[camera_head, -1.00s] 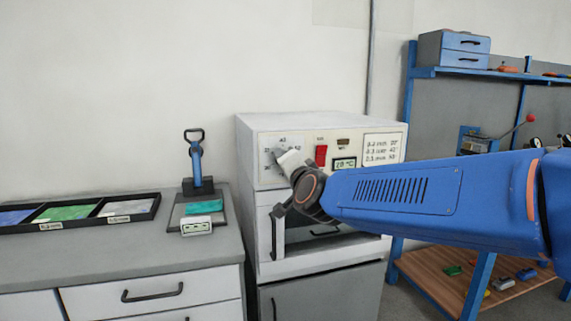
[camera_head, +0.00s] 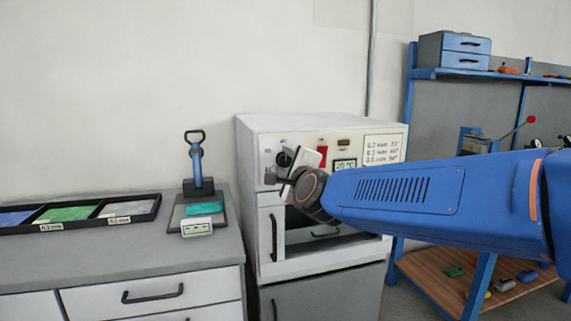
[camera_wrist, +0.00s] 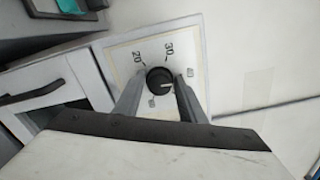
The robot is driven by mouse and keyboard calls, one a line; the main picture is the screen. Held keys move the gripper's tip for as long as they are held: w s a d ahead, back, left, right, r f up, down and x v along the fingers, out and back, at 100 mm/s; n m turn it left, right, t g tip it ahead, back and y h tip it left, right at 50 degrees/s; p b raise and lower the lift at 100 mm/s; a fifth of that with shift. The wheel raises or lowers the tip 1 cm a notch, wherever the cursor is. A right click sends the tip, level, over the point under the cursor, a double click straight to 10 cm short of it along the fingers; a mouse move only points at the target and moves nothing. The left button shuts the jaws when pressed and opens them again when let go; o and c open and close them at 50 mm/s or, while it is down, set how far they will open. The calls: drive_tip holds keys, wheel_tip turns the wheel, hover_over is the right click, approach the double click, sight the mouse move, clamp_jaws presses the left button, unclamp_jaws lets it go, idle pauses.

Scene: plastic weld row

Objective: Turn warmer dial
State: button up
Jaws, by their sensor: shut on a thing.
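The warmer (camera_head: 310,125) is a white cabinet with a control panel on its upper front. Its dial (camera_wrist: 159,79) is a round black knob with a pale pointer line, on a scale where 20 and 30 can be read in the wrist view. My gripper (camera_wrist: 158,84) is shut on the dial, one finger on each side of it. In the head view my gripper (camera_head: 285,168) is at the left of the panel and partly covers the dial and scale. The small display (camera_head: 345,164) is lit, but its reading is too blurred to tell.
A red switch (camera_head: 322,154) is just right of my gripper. A printed label (camera_head: 382,149) is on the panel's right. A grey bench (camera_head: 120,250) with a tray of coloured sheets stands left. A blue shelf rack (camera_head: 409,90) stands right.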

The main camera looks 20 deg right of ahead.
drive_tip(key=m, duration=0.5)
drive_tip(key=shift+m, duration=0.3)
drive_tip(key=m, duration=0.5)
drive_tip(key=shift+d, duration=0.15)
drive_tip(key=shift+m, duration=0.4)
drive_tip(key=o, duration=1)
drive_tip(key=shift+o, duration=0.2)
drive_tip(key=shift+s, duration=0.1)
drive_tip(key=shift+s+r, duration=0.1)
drive_tip(key=shift+s, duration=0.5)
drive_tip(key=s, duration=1.6)
